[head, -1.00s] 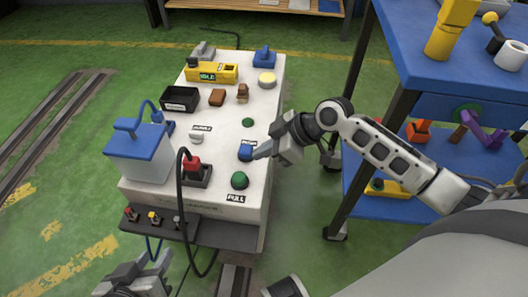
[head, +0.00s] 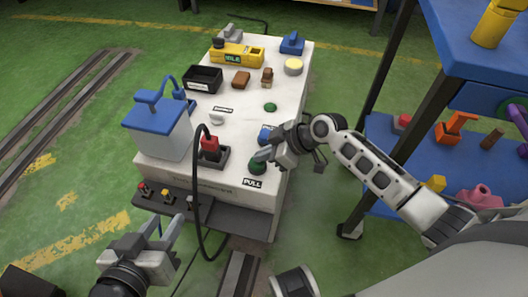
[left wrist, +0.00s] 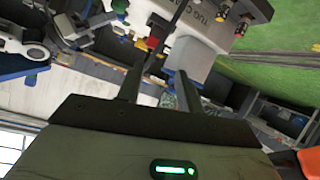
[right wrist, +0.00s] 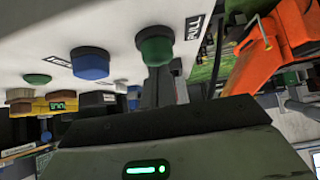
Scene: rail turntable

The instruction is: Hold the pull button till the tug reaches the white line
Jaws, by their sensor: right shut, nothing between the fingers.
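The green pull button (head: 257,168) sits near the front right of the white console (head: 185,178), beside its PULL label (head: 253,183). My right gripper (head: 265,155) is shut and empty, its fingertips just above the button in the head view. In the right wrist view the fingers (right wrist: 160,85) are right by the green pull button (right wrist: 155,45); I cannot tell whether they touch it. My left gripper (head: 160,235) is open and empty in front of the console; its fingers (left wrist: 158,85) are apart in the left wrist view. I see neither the tug nor the white line.
A blue push button (head: 265,134) is just behind the pull button. The yellow display (head: 236,56) reads IDLE. A blue shelf (head: 390,150) stands right; rails (head: 60,105) run left.

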